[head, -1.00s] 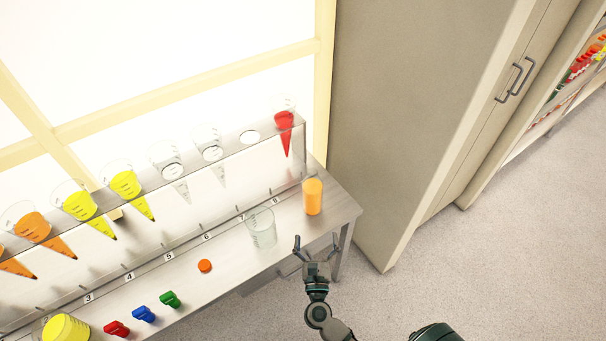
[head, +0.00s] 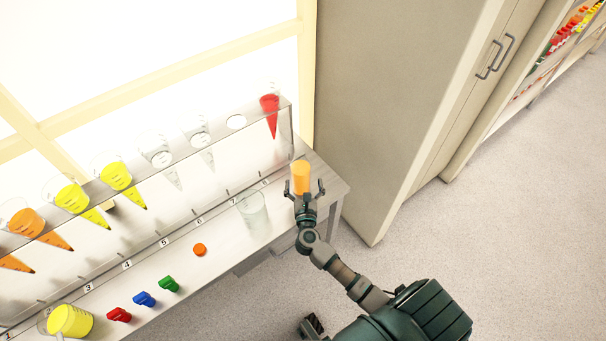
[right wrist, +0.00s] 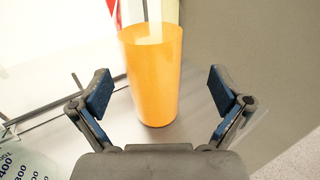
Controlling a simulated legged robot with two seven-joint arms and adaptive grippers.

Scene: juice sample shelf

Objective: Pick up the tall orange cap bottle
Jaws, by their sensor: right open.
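The tall orange bottle (head: 301,173) is a plain upright orange cylinder near the right end of the metal table. It fills the middle of the right wrist view (right wrist: 153,75), with a pale patch on its top. My right gripper (head: 304,185) is open, on the near side of the bottle. In the right wrist view its two blue-padded fingers (right wrist: 159,88) stand left and right of the lower bottle, with a gap on each side. I cannot tell how far the bottle reaches between them.
A clear beaker (head: 253,212) stands left of the bottle. A rack (head: 220,145) of cones runs behind. A tall cabinet (head: 385,110) stands at the right.

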